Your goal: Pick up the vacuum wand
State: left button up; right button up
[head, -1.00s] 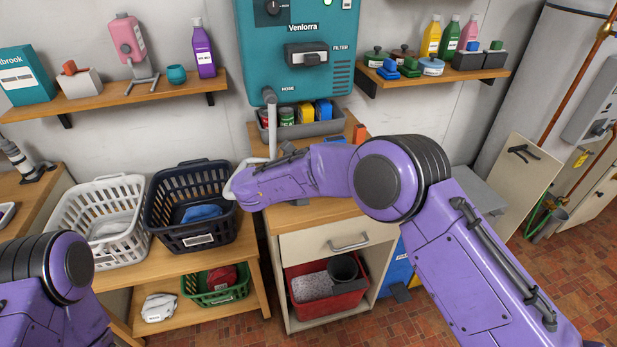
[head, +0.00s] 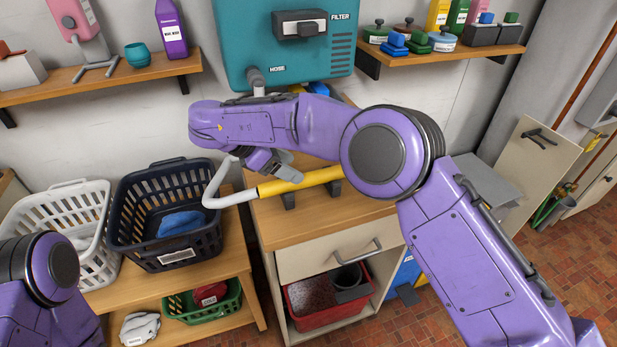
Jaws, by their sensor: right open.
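The vacuum wand (head: 302,182) is a tube with a yellow section and a pale grey bent end at its left. It lies across dark supports on the wooden cabinet top (head: 290,225). Its right end is hidden by my right arm. My right gripper (head: 282,172) hangs over the wand, close above the yellow section near the bent end. It is open, partly hidden by its own wrist, and I cannot tell whether it touches the wand. Only a link of my left arm shows at the lower left; my left gripper is out of view.
The teal machine (head: 235,45) with a hose outlet hangs above the cabinet. A navy basket (head: 170,215) with a blue cloth and a white basket (head: 60,220) stand on the left bench. Shelves hold bottles at both sides. A board (head: 540,160) leans at the right.

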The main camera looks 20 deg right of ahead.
aim_at(311, 179)
jog(key=p+x, duration=0.2)
jog(key=x, duration=0.4)
jog(key=shift+w+a+f, duration=0.1)
jog(key=shift+a+f, duration=0.05)
jog(key=shift+f, duration=0.2)
jog(key=c, duration=1.1)
jog(key=shift+o, duration=0.2)
